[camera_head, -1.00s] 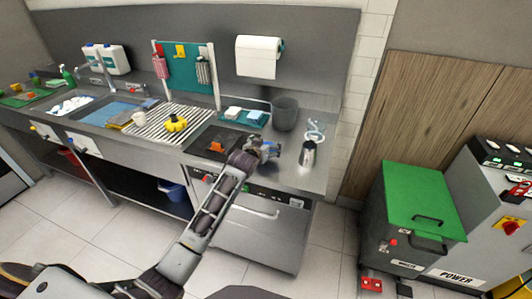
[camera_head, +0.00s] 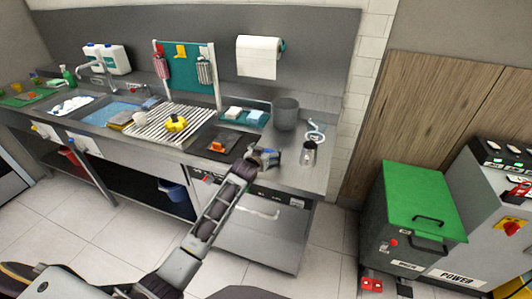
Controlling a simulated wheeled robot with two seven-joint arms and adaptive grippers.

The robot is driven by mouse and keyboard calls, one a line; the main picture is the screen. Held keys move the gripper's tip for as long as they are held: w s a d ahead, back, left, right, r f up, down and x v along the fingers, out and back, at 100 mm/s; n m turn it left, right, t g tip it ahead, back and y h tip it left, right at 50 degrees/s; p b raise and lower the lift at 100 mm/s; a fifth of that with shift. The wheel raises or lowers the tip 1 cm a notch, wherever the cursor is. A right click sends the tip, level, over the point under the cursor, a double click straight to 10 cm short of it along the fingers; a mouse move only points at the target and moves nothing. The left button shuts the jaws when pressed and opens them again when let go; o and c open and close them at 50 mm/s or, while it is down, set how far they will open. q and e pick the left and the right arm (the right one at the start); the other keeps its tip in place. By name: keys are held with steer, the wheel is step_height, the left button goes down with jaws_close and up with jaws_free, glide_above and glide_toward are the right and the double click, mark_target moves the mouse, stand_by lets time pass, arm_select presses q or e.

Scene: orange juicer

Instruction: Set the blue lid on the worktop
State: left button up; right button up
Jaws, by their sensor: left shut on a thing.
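My left gripper (camera_head: 265,157) is over the front right part of the steel worktop (camera_head: 293,181), left of a metal cup (camera_head: 309,153). It is shut on a small bluish thing, which looks like the blue lid (camera_head: 269,151). The fingers hide much of it, and I cannot tell whether it touches the worktop. My right gripper is not in view.
A grey bin (camera_head: 285,114) and a clear curled item (camera_head: 316,131) stand behind the cup. A dark mat with an orange item (camera_head: 217,146) lies left of the gripper. A yellow item (camera_head: 176,124) sits on the ribbed drainer (camera_head: 160,117).

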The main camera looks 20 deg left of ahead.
arm_select(q)
steer(key=shift+f, duration=0.1)
steer(key=o, duration=0.5)
steer(key=shift+s, duration=0.1)
steer(key=shift+v, duration=5.95)
